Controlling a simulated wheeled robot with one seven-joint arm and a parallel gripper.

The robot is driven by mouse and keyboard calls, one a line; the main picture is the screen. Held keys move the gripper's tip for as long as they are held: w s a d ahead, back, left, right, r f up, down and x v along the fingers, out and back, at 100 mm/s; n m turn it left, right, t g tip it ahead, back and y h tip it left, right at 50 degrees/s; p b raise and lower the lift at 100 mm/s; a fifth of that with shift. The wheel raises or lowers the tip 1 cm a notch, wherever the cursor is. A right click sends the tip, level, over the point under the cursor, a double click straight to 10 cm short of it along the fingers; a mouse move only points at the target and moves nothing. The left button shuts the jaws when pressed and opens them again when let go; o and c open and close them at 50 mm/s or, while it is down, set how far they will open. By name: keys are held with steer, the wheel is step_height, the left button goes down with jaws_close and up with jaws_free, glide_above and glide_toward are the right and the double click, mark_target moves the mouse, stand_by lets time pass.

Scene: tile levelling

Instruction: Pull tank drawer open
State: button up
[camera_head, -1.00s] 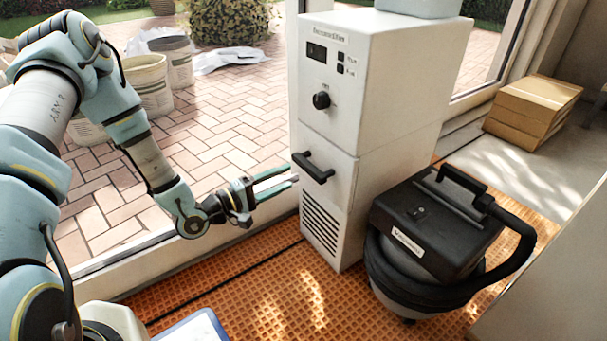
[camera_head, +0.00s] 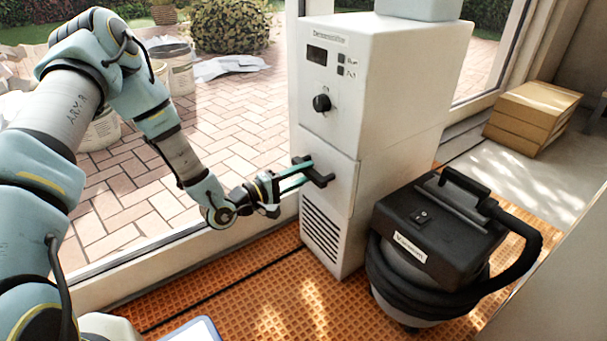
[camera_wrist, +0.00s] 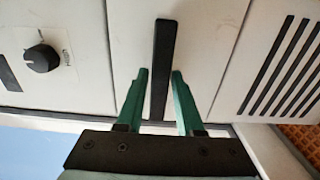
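The white dehumidifier (camera_head: 385,110) stands upright on the orange mat, with its tank drawer (camera_head: 338,190) in the middle of its front, between the knob panel and the vents. The drawer front sits flush with the body. Its black bar handle (camera_head: 318,178) also shows in the wrist view (camera_wrist: 163,70). My gripper (camera_head: 303,178) is at the handle. In the wrist view, its two green fingers (camera_wrist: 160,80) are open, one on each side of the handle, with a visible gap on both sides.
A black and grey vacuum cleaner (camera_head: 435,235) with a coiled hose stands close to the right of the dehumidifier. Cardboard boxes (camera_head: 530,115) lie at the back right. A glass door frame (camera_head: 180,240) runs behind my arm.

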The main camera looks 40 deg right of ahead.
jaws_close()
stand_by(1.0)
